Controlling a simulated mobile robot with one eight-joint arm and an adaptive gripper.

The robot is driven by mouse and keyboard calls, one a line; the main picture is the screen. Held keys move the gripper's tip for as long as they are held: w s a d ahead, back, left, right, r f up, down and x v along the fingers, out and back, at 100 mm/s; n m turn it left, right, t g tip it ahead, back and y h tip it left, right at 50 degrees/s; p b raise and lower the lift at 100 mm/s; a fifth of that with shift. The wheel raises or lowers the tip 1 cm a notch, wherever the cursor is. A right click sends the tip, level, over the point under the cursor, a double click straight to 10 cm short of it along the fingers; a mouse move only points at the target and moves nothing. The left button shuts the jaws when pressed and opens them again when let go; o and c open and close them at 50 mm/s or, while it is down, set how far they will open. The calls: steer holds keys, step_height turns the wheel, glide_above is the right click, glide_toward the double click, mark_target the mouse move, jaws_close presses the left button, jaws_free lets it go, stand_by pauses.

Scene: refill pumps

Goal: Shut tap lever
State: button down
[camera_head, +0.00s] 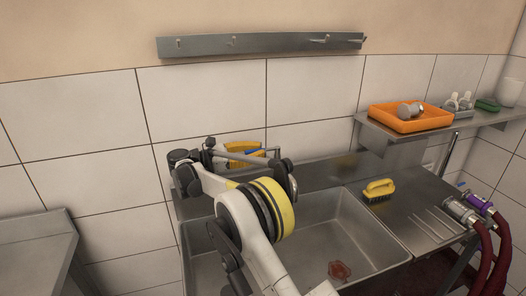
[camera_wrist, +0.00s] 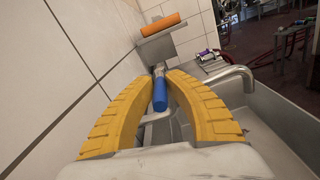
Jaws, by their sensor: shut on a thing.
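The tap lever (camera_wrist: 160,94) has a blue grip and shows between my two yellow fingers in the wrist view. My gripper (camera_wrist: 167,82) is shut on it, with one finger on each side of the blue grip. In the head view my gripper (camera_head: 248,150) is at the wall behind the sink, partly hidden by my arm, and a bit of blue shows at its fingers. The metal tap spout (camera_wrist: 235,76) curves out to the right in the wrist view. The tap's base is hidden.
The steel sink (camera_head: 375,243) lies below my arm, with a red patch (camera_head: 339,271) on its floor. A yellow brush (camera_head: 379,190) lies on the right drainboard. An orange tray (camera_head: 408,119) stands on the wall shelf. Red hoses (camera_head: 484,258) hang at the right. A hook rail (camera_head: 262,43) is above.

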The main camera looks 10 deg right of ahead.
steer(key=shift+r, duration=0.1)
stand_by(0.4)
steer(key=c, duration=1.3)
jaws_free()
steer(key=shift+w, duration=0.1)
steer(key=s+a, duration=0.1)
steer(key=a, duration=1.1)
steer(key=shift+s, duration=0.15)
steer(key=shift+d, duration=0.15)
